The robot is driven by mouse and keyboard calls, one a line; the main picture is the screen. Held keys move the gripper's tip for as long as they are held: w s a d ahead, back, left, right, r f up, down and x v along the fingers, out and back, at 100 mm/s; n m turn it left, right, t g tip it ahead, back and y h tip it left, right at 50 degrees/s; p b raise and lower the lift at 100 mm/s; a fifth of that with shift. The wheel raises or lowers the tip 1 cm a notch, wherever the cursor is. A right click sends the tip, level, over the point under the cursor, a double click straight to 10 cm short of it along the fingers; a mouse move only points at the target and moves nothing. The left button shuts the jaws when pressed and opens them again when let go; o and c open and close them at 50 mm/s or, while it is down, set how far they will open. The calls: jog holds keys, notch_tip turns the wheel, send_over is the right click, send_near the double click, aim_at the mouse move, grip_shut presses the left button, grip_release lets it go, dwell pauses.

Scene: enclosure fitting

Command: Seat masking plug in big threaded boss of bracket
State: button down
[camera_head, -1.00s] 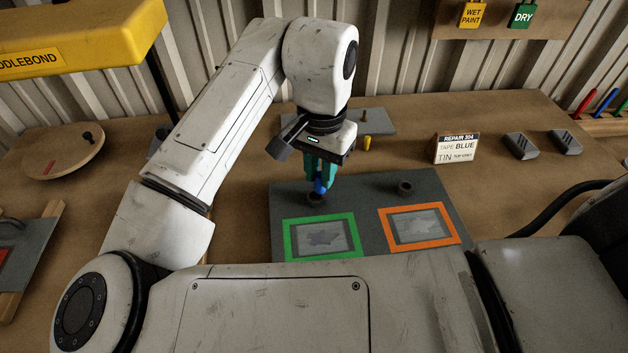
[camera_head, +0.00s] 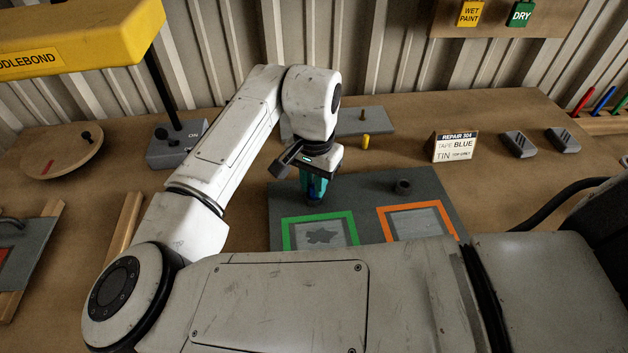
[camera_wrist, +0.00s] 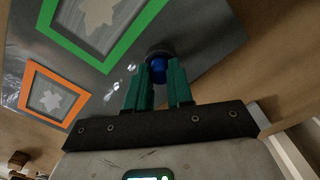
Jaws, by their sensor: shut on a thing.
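My gripper (camera_head: 314,193) is shut on a blue masking plug (camera_wrist: 158,71), gripped between teal fingers. The plug is at the mouth of the left dark round boss (camera_wrist: 157,50) on the grey bracket plate (camera_head: 368,192). The fingers cover most of the plug and boss in the head view, so I cannot tell how deep the plug sits. In the wrist view my gripper (camera_wrist: 158,85) has the plug in line with the boss. A second dark boss (camera_head: 403,187) stands open to the right on the same plate.
A green frame (camera_head: 350,222) and an orange frame (camera_head: 382,220) lie on the plate. Behind stands a grey plate (camera_head: 375,122) with a yellow plug (camera_head: 366,141). A repair sign (camera_head: 455,147) and grey blocks (camera_head: 518,143) are at right; a control box (camera_head: 168,150) is at left.

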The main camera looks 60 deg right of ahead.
jog(key=shift+f, duration=0.15)
jog(key=c, duration=1)
grip_release()
notch_tip(320, 180, up, 12)
jog(key=shift+r, duration=0.2)
